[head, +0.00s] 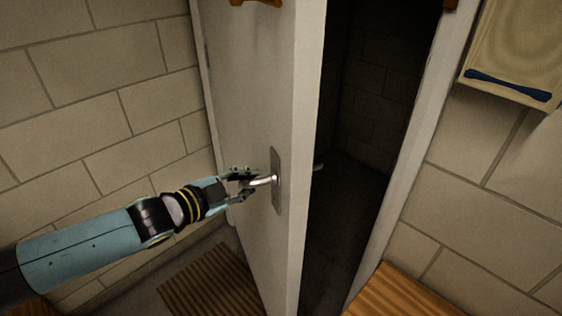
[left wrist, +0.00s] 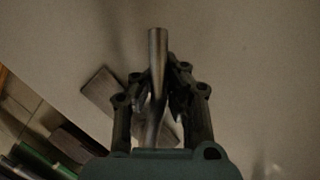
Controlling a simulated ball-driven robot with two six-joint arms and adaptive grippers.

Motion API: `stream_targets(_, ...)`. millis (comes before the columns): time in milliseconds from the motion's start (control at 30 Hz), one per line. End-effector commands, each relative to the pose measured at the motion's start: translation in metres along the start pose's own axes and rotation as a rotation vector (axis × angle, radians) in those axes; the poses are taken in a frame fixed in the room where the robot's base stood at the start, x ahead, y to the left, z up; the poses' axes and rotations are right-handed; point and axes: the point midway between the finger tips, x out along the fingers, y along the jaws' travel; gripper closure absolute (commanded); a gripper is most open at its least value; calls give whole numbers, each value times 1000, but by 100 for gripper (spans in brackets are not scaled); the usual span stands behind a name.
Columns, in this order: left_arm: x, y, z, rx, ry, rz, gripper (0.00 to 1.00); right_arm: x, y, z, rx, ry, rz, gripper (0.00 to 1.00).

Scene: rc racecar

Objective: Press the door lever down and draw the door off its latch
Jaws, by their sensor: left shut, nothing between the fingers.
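The pale door (head: 258,120) stands ajar, with a dark gap between its edge and the right frame post. Its silver lever (head: 262,181) sticks out from a grey plate (head: 277,190) near the door's edge. My left gripper (head: 248,184) is at the lever, its fingers close around or beside it. In the left wrist view the lever (left wrist: 158,48) runs up between or in front of the fingers of the gripper (left wrist: 157,80), which look drawn together. I cannot tell whether they touch the lever or how far it is turned. My right gripper is not in view.
The opening shows a dark room (head: 365,120) beyond. A slatted wooden mat (head: 210,283) lies on the floor at the lower left. A wooden slatted surface (head: 400,293) is at the lower right. A pale panel with a blue strip (head: 508,85) hangs on the right wall.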

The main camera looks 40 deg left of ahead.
Motion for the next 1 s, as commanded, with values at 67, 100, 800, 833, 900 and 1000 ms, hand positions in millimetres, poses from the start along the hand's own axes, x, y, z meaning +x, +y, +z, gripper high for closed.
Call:
stream_targets(67,-19,1,15,1,1,27,100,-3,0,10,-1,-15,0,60)
stream_targets(100,-25,0,18,3,7,32,100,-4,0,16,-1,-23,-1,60)
stream_targets(800,-36,-4,23,5,23,39,67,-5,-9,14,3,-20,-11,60)
stream_targets(833,-36,-4,22,6,24,39,63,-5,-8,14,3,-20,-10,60)
stream_targets(900,-35,-5,22,6,26,38,59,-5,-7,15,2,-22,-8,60)
stream_targets(1000,-35,-6,21,7,27,37,59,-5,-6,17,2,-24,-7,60)
